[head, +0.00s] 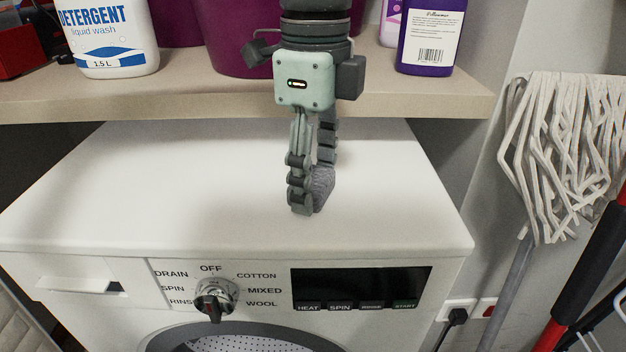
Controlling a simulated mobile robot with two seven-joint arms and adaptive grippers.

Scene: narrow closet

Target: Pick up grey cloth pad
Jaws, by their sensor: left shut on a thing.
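The grey cloth pad (322,184) is between the fingers of my left gripper (314,203), over the white top of the washing machine (180,185). The gripper points downward and is shut on the pad. The near finger hides part of the pad, and its visible part looks ribbed and grey. I cannot tell whether the pad still touches the machine top. My right gripper is not in the head view.
A shelf (440,100) runs above the machine, close behind my left gripper. It holds a detergent bottle (108,40), purple containers (225,35) and a purple bottle (430,35). A mop (560,150) stands at right. The machine top is otherwise clear.

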